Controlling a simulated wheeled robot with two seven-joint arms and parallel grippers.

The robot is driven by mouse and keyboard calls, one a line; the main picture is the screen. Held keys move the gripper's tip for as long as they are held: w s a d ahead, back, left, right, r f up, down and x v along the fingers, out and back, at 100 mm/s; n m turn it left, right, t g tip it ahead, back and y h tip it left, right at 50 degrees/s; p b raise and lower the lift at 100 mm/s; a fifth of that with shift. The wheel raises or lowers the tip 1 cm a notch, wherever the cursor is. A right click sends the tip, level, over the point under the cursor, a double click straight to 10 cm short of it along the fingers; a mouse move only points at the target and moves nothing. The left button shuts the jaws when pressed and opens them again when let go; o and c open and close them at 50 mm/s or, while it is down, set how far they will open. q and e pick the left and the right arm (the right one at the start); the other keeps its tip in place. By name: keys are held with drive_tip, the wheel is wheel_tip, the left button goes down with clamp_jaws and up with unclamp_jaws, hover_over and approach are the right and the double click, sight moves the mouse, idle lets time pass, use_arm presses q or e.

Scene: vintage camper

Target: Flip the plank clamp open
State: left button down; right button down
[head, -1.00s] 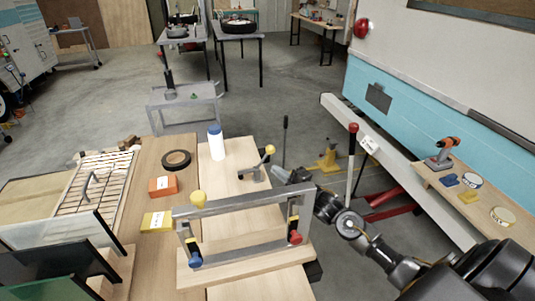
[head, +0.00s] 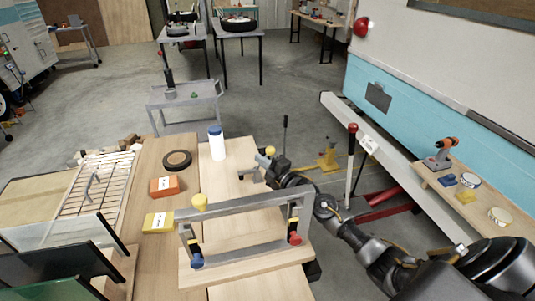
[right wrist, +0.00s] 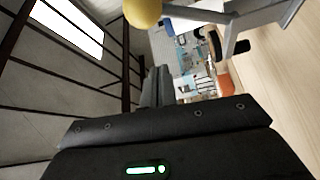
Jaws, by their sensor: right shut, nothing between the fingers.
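The plank clamp (head: 247,174) is a grey metal toggle clamp on the pale plank (head: 223,178). Its yellow handle knob (head: 270,150) shows just above my right gripper (head: 264,161), whose fingers cover most of the lever. In the right wrist view, the yellow knob (right wrist: 142,10) is at the top edge and grey clamp metal (right wrist: 232,22) is at upper right. The right gripper (right wrist: 157,82) is shut and empty, close beside the handle; I cannot tell whether it touches. My left gripper is not in view.
A grey frame (head: 240,204) with red and blue knobs stands in front of the clamp.

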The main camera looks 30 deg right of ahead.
sight(267, 156)
drive_tip(key=d, duration=0.1)
drive_tip(key=w+d+p, duration=0.1)
drive_tip(key=w+d, duration=0.1)
drive_tip(key=shift+d+f, duration=0.15)
drive_tip(key=shift+f, duration=0.1)
drive_tip(key=shift+s, duration=0.1)
